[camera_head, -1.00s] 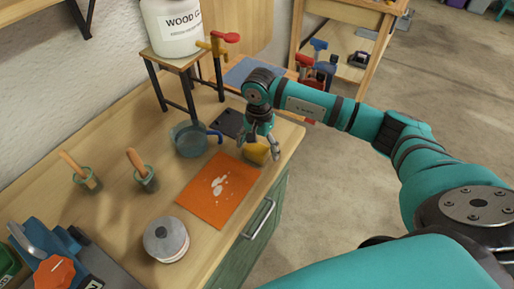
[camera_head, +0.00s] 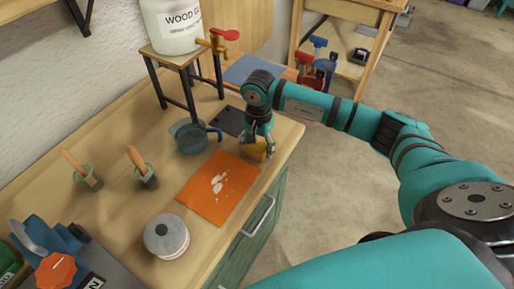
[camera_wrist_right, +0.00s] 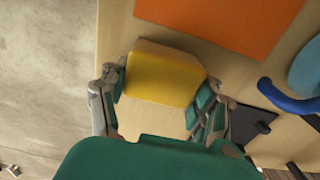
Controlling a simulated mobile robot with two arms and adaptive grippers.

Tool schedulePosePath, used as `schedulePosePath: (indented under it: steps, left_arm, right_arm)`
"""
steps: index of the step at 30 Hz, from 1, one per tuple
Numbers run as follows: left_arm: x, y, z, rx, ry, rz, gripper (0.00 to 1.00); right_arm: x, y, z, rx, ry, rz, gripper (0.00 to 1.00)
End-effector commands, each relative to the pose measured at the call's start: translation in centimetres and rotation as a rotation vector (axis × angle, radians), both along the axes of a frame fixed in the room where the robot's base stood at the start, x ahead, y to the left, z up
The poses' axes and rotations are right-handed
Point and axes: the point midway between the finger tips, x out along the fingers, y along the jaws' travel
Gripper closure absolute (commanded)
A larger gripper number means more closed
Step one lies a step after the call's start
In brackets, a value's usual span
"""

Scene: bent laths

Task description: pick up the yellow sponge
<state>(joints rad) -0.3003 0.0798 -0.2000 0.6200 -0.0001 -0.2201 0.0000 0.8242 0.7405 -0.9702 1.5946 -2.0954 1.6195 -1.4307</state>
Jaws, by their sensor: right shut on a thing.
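The yellow sponge (camera_head: 256,151) is near the right edge of the workbench, partly hidden by my right gripper (camera_head: 259,146) in the head view. In the right wrist view the sponge (camera_wrist_right: 160,76) lies between the two fingers of the gripper (camera_wrist_right: 162,92). The fingers are shut on its two sides. I cannot tell whether the sponge is clear of the bench top. My left gripper is not in view.
An orange mat (camera_head: 219,188) with pale spots lies just in front of the sponge. A blue-handled pot (camera_head: 190,136) and a dark plate (camera_head: 228,120) are close by. A round tin (camera_head: 166,238) and two cups with wooden handles stand farther left on the workbench (camera_head: 125,215).

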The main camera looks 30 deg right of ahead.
Motion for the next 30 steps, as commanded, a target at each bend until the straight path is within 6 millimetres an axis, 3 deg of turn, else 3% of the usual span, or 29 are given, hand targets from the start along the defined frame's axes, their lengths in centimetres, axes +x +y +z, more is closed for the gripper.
schedulePosePath:
  steps: [8, 14, 30]
  left_arm:
    - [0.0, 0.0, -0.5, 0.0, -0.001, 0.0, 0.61]
    - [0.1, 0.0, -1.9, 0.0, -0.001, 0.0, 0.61]
    - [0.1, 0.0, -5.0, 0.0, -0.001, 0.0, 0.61]
  right_arm:
    - [0.1, -0.1, 0.9, -0.001, -0.003, 0.0, 0.64]
    - [0.0, 0.0, 3.6, -0.001, -0.005, 0.002, 0.64]
    - [-11.7, 5.2, 4.5, 0.001, -0.002, 0.004, 0.64]
